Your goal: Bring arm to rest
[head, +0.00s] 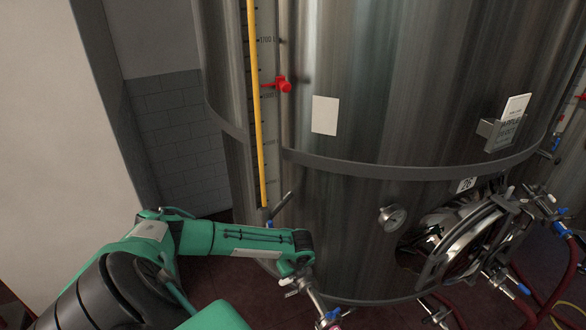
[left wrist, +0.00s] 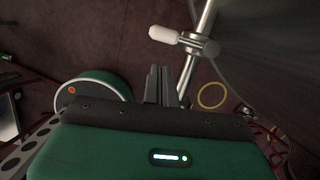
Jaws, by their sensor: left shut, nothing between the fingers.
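My left arm (head: 240,239), green and black, reaches in from the lower left of the head view, with its far end low in front of the steel tank. In the left wrist view the dark fingers of my left gripper (left wrist: 160,84) are together with nothing between them. A metal pipe with a white-handled valve (left wrist: 178,38) is close beyond the fingers; I cannot tell whether they touch it. In the head view the fingers cannot be made out clearly. My right gripper is not in view.
The large steel tank (head: 360,215) fills the middle and right. It carries a red valve (head: 283,85), a yellow level tube (head: 257,110), a gauge (head: 392,218) and a round hatch (head: 465,245). Hoses (head: 565,285) lie at lower right. A pale wall (head: 50,150) stands at left.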

